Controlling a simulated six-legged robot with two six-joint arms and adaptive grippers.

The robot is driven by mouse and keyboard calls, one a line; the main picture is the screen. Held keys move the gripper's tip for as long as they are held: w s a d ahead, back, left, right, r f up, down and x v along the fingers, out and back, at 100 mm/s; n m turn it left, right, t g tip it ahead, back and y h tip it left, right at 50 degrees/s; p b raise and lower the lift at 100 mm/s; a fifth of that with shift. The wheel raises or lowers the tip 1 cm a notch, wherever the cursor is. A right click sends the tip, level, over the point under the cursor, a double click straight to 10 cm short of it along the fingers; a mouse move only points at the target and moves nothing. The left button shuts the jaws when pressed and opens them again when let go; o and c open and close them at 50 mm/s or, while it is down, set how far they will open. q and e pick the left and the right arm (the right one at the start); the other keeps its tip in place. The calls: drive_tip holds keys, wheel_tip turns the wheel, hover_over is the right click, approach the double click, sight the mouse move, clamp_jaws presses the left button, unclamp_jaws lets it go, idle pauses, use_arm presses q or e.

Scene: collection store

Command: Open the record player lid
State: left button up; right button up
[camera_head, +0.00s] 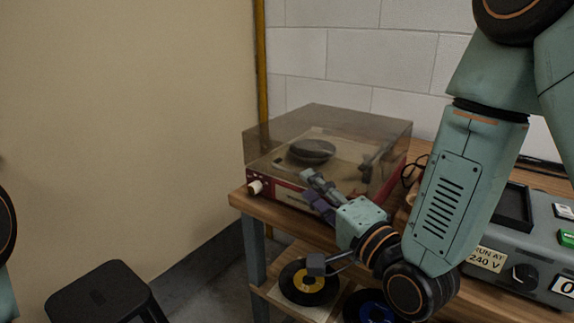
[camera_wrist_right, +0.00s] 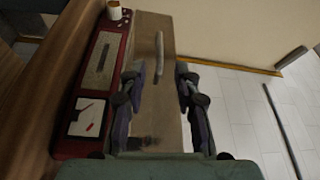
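The record player has a red base (camera_head: 264,178) and a see-through brown lid (camera_head: 335,116), and stands on a wooden table. The lid is down over the turntable (camera_head: 312,150). My right gripper (camera_head: 313,187) is at the front of the player, close to the lid's front edge. In the right wrist view the fingers (camera_wrist_right: 160,82) are apart, with the brownish lid (camera_wrist_right: 150,35) showing between them and the red front panel (camera_wrist_right: 100,70) to their left. I cannot tell whether a finger touches the lid. My left gripper is out of view.
A grey electrical box (camera_head: 510,255) stands on the table (camera_head: 245,203) to the right of the player. Records (camera_head: 308,285) lie on the shelf below. A black stool (camera_head: 100,293) stands at lower left. A block wall (camera_head: 350,55) is behind the player.

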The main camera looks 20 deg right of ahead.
sight(287, 171)
drive_tip(key=x, duration=0.2)
drive_tip(key=a+x, duration=0.1)
drive_tip(key=x, duration=0.1)
drive_tip(key=shift+w, duration=0.3)
drive_tip(key=shift+w+r, duration=0.1)
drive_tip(key=shift+w, duration=0.25)
drive_tip(key=shift+b+x, duration=0.4)
drive_tip(key=shift+x, duration=1.05)
drive_tip(key=shift+s+d, duration=0.2)
drive_tip(key=shift+c, duration=0.3)
drive_tip(key=shift+w+a, duration=0.15)
drive_tip(key=shift+w, duration=0.05)
drive_tip(key=c, duration=0.5)
clamp_jaws()
